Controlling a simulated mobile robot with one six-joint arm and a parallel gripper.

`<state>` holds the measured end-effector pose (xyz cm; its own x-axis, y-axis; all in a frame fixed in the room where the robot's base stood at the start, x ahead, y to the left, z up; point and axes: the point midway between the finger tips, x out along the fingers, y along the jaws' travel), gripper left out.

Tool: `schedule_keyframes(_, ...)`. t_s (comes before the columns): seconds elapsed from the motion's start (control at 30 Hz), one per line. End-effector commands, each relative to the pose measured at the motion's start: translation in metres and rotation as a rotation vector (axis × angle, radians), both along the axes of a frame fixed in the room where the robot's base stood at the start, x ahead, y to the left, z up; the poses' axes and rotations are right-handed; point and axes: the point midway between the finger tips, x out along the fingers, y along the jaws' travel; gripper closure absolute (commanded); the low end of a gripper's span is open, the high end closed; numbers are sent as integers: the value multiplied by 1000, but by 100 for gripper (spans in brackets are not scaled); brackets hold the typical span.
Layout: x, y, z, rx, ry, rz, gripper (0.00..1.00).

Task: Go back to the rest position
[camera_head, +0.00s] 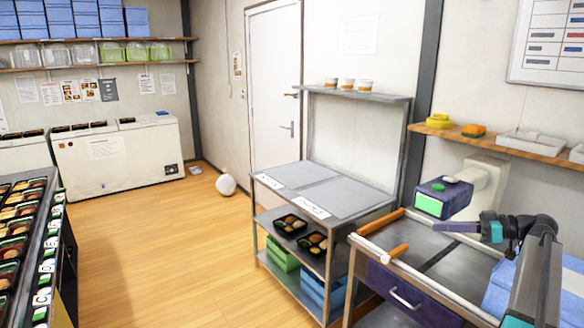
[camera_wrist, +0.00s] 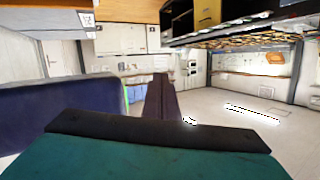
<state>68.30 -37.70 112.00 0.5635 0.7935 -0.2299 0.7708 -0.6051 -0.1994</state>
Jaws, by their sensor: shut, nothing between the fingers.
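My gripper (camera_head: 440,226) is at the right in the head view, on the end of my arm. It points left, its dark purple fingers are shut, and nothing is held. It appears just in front of a white and purple machine with a green screen (camera_head: 428,205), above a steel table (camera_head: 420,247); I cannot tell the exact gap. In the wrist view a dark finger (camera_wrist: 160,105) stands beyond the teal gripper body, with open room past it. A large blue-purple shape fills the left of that view; I cannot tell what it is.
A grey rack (camera_head: 345,200) stands left of the table, with two filled bento trays (camera_head: 290,224) (camera_head: 313,243) on its middle shelf. A counter of several bentos (camera_head: 50,225) runs along the left edge. A white ball (camera_head: 226,184) lies on the otherwise clear wooden floor.

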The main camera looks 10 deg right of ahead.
Motion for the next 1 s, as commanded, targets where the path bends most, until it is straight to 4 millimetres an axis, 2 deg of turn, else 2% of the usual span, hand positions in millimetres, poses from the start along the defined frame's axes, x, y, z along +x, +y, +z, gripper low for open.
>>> schedule_keyframes(0.03, 7, 19, -23, 9, 24, 23, 100)
schedule_keyframes(0.2, 26, 73, -87, 29, 107, 82, 100)
schedule_keyframes(0.5, 36, 171, -200, 42, 285, 173, 100)
schedule_keyframes(0.77, 21, 256, -297, 28, 467, 241, 100)
schedule_keyframes(1.0, -14, 331, -385, -14, 653, 293, 100)
